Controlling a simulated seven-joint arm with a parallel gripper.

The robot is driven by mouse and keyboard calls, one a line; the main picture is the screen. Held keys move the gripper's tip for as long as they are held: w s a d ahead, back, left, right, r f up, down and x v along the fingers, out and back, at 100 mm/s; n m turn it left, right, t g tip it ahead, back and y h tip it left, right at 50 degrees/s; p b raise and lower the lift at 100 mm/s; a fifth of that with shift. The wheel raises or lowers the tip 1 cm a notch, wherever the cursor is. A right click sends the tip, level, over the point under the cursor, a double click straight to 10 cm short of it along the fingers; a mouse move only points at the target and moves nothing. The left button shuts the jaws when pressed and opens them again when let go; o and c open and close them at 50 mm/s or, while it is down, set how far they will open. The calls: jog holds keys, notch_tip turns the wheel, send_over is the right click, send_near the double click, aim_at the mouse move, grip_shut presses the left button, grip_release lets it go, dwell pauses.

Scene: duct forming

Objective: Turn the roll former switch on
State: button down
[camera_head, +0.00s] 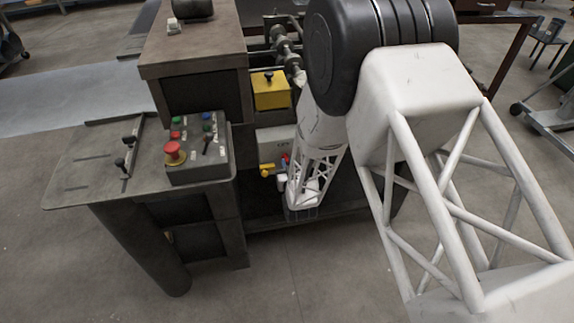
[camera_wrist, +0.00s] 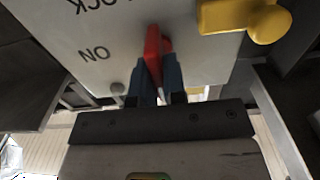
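The roll former switch has a red lever (camera_wrist: 153,48) on a pale panel (camera_wrist: 100,45), which reads upside down in the wrist view, with "ON" and part of "LOCK" visible. My gripper (camera_wrist: 155,72) is at the lever, its two dark fingers close together with the lever between them. They appear shut on it, though the contact is partly hidden. In the head view, the panel (camera_head: 278,146) sits low on the front of the machine, and my gripper (camera_head: 284,164) reaches it from the right, partly hidden by my arm.
A yellow knob (camera_wrist: 240,17) sticks out of the panel close to the lever; it also shows in the head view (camera_head: 267,170). A control box (camera_head: 198,148) with a red emergency button (camera_head: 174,153) stands on the bench to the left. A yellow box (camera_head: 270,92) sits above the panel.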

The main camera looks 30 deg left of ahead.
jog(key=shift+m, duration=0.4)
jog(key=m, duration=0.4)
jog(key=shift+w+d, duration=0.1)
jog(key=m, duration=0.4)
jog(key=shift+f+m, duration=0.1)
jog(key=shift+m, duration=0.3)
jog(key=shift+w+d+f+m, duration=0.1)
jog(key=shift+m, duration=2)
jog(key=shift+f+m, duration=0.1)
jog(key=shift+m, duration=2)
jog(key=c, duration=1.2)
grip_release()
